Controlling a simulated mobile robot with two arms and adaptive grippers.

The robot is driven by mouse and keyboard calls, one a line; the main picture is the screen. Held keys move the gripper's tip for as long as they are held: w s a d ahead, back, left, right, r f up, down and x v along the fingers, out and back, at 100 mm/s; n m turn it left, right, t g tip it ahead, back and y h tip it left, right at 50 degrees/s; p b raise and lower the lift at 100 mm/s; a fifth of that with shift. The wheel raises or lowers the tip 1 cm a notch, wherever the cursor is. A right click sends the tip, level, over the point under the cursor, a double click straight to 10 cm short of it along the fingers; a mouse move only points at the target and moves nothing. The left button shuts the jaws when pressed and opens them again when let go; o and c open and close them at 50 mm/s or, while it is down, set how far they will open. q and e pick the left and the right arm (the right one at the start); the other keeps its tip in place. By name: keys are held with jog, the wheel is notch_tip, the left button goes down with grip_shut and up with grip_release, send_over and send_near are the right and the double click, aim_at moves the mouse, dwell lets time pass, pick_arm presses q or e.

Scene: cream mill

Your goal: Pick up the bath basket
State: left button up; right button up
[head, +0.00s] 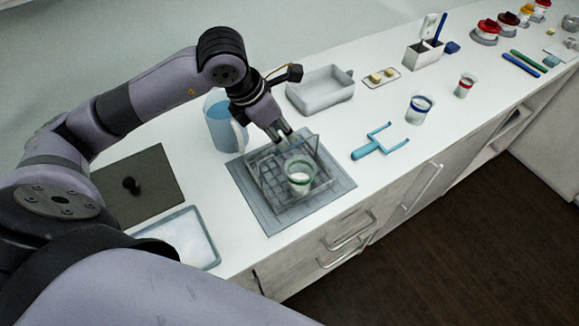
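The bath basket (262,180) is a clear, grid-bottomed basket with a thin raised handle. It sits on a grey mat on the counter, and a small beaker with a green band (299,174) stands inside it. My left gripper (282,136) points down at the back of the basket, with its fingertips close to the top of the handle. Its two fingertips show, but whether they are closed on the handle is too small to tell. My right gripper is out of the picture.
A blue-filled jug (224,126) stands close left of the gripper. A grey tub (321,92) is behind right, and a blue forked tool (369,150) lies right. A pale tray (184,238) and dark mat (155,190) are left. The counter's front edge is near the basket.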

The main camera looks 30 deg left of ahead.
aim_at(289, 145)
pick_arm(q)
jog(key=shift+d+f+p, duration=0.15)
jog(key=shift+f+p, duration=0.1)
jog(key=shift+p, duration=0.05)
jog(key=p+x, duration=0.1)
jog(key=x, duration=0.2)
jog(key=shift+w+d+f+p, duration=0.1)
jog(key=shift+d+f+p, duration=0.1)
jog(key=shift+f+p, duration=0.15)
jog(key=shift+w+f, duration=0.15)
jog(key=shift+f, duration=0.25)
jog(key=shift+f+b, duration=0.25)
jog(key=shift+b, duration=0.2)
jog(key=shift+c, duration=0.6)
grip_shut()
